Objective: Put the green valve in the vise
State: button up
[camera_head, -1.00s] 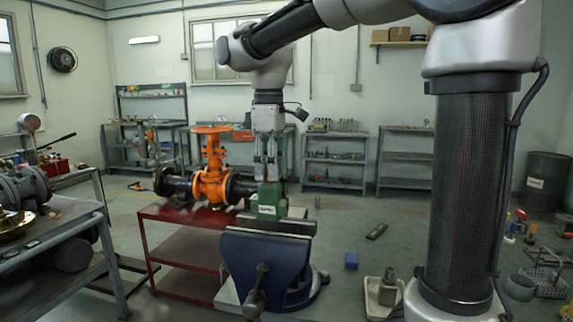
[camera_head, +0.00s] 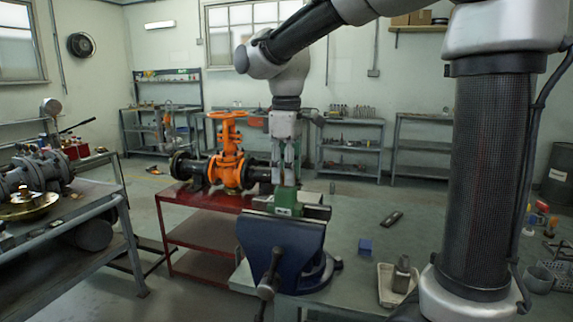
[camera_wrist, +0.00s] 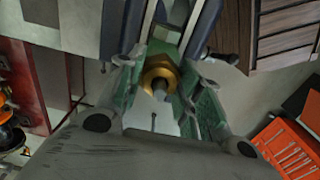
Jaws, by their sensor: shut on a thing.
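The green valve (camera_head: 287,197) is upright at the top of the blue vise (camera_head: 280,248), between its jaws as seen in the head view. Its lower part is hidden behind the near jaw. My gripper (camera_head: 286,180) points down and is shut on the valve's upper part. In the wrist view my gripper's fingers (camera_wrist: 160,88) stand on both sides of the valve's brass nut (camera_wrist: 158,72) and stem. I cannot tell whether the valve's base touches the vise.
An orange gate valve (camera_head: 229,165) with black pipe flanges stands on a red table (camera_head: 190,210) to the left. A cluttered cart (camera_head: 90,215) is further left.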

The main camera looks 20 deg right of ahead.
aim_at(286, 190)
jog(key=shift+f, duration=2.45)
jog(key=o, duration=1.2)
jog(key=shift+r, duration=3.5)
